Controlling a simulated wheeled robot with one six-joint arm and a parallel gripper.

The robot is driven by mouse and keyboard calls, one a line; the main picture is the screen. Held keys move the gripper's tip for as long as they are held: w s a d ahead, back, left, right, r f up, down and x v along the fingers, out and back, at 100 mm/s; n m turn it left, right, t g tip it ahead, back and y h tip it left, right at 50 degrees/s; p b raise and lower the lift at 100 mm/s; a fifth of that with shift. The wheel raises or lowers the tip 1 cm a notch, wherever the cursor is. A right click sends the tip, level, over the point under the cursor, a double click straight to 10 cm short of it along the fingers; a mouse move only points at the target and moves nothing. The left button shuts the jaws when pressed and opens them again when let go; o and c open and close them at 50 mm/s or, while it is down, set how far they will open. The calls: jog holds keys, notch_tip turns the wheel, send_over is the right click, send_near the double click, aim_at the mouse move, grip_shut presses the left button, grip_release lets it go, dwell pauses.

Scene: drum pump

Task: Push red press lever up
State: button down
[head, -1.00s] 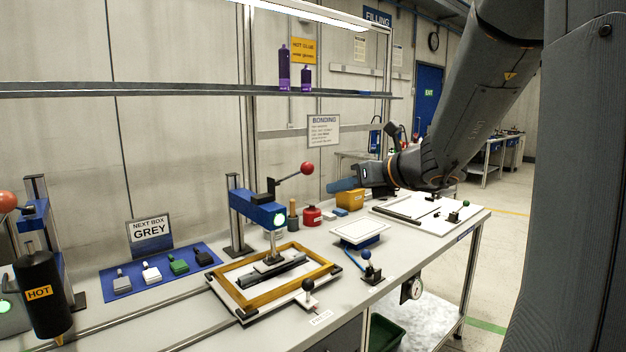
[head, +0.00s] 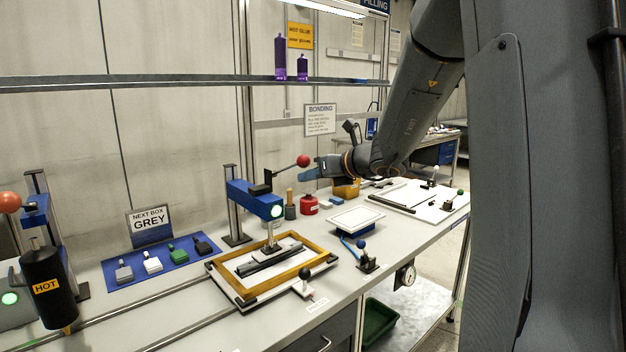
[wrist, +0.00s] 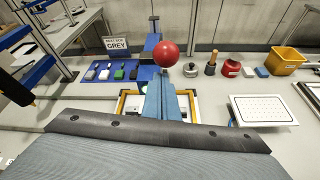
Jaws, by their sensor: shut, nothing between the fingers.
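The red ball (head: 303,161) tops the press lever, a dark rod slanting up to the right from the blue press head (head: 255,200). The press foot stands down on a dark bar inside a wooden frame (head: 226,291). My gripper (head: 320,166), with blue fingers, is shut and empty just right of the ball at about its height. In the wrist view the red ball (wrist: 166,53) is straight beyond the tips of my gripper (wrist: 161,82). I cannot tell whether they touch. The fingers hide part of the press in the wrist view.
A shelf (head: 150,82) runs above the bench.

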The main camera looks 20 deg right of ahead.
jog(key=shift+w+d+r, duration=0.1)
jog(key=shift+w+r, duration=0.05)
jog(key=shift+r, duration=0.35)
jog(key=shift+r, duration=0.1)
